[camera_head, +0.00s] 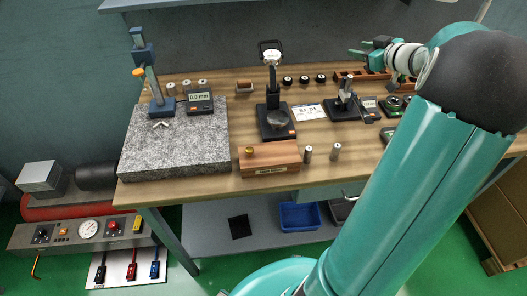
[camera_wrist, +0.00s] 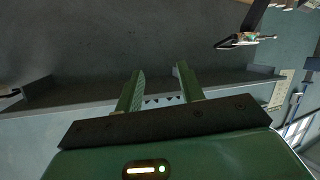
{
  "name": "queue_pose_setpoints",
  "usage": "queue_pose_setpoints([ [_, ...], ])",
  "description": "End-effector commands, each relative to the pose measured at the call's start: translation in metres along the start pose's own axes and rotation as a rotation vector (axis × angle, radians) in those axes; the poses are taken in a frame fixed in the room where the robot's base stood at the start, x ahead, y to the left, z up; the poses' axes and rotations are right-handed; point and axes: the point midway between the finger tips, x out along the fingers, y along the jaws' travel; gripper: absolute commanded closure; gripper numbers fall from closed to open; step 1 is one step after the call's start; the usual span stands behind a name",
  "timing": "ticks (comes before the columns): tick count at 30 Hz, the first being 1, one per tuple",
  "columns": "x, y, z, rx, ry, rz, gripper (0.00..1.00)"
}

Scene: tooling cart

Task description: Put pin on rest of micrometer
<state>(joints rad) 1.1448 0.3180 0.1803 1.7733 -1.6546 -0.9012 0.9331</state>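My gripper (camera_head: 358,48) is raised above the back right of the bench, pointing left. The wrist view shows its two green fingers (camera_wrist: 158,82) apart with nothing between them. Two upright metal pins, one on the left (camera_head: 308,153) and one on the right (camera_head: 336,151), stand at the bench's front edge, right of a wooden block (camera_head: 285,160) with a brass piece on it. A dark bench instrument (camera_head: 343,110) with a small display stands right of centre below my gripper; it may be the micrometer. Its rest is too small to make out.
A granite plate (camera_head: 170,150) at left carries a height gauge (camera_head: 157,90) and a display (camera_head: 200,102). A dial stand (camera_head: 273,110) is mid-bench beside a white display card (camera_head: 309,113). A shelf edge (camera_wrist: 60,103) crosses the wrist view.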

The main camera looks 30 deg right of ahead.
Motion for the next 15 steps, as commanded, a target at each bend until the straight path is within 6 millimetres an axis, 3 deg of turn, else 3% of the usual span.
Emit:
queue_pose_setpoints([
  [1,0.01,-0.015,-0.03,-0.034,0.009,0.056,0.62],
  [6,0.018,-0.056,-0.094,-0.072,-0.003,0.256,0.62],
  [11,0.003,-0.107,-0.126,-0.048,-0.061,0.394,0.62],
  [15,-0.022,-0.162,-0.13,0.013,-0.156,0.453,0.62],
])
